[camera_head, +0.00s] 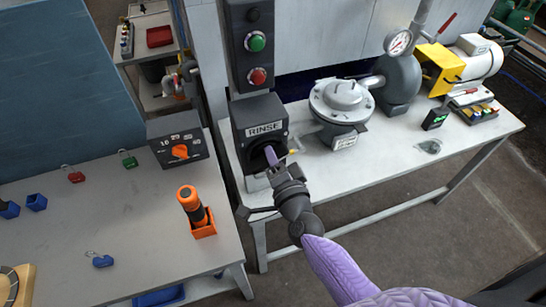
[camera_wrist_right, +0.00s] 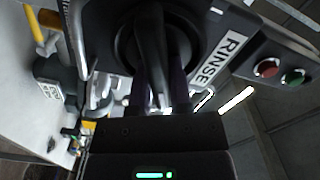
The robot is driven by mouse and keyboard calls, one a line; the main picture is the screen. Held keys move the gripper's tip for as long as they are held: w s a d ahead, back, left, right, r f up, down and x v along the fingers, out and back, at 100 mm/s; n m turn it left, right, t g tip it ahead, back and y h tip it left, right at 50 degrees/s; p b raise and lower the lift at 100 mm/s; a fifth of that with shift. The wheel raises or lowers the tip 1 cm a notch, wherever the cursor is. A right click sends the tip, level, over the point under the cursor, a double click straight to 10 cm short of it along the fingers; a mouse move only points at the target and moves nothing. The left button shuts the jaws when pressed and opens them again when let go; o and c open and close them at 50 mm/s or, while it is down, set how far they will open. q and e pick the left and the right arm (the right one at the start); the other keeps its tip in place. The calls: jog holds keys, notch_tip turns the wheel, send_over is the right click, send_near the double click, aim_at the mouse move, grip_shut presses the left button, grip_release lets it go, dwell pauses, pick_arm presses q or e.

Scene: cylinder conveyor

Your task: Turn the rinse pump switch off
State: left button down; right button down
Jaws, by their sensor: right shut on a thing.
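The rinse switch (camera_head: 262,112) is a dark box labelled RINSE, with a round black rotary knob on its front face. In the head view, my right gripper (camera_head: 274,162) reaches up to it and covers most of the knob. The right wrist view shows the knob (camera_wrist_right: 153,40) close up, its handle between my fingers (camera_wrist_right: 158,85). My right gripper is shut on this handle. The exact angle of the handle is hard to read. My left gripper is not in view.
Above the switch is a panel with green (camera_head: 256,41) and red (camera_head: 257,77) buttons. A grey pump (camera_head: 342,100) stands to the right on the white bench. On the left table are an orange-knob dial box (camera_head: 178,139) and an orange-handled tool (camera_head: 190,200) in a holder.

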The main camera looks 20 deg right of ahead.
jog(key=m, duration=0.3)
jog(key=m+b, duration=0.1)
jog(key=shift+f+m, duration=0.25)
jog(key=shift+m, duration=0.15)
dwell(0.4)
jog(key=c, duration=0.5)
grip_release()
jog(key=shift+c, duration=0.2)
jog(key=s, duration=1)
jog(key=shift+d+b, duration=0.2)
jog(key=shift+b, duration=0.1)
jog(key=shift+f, duration=0.1)
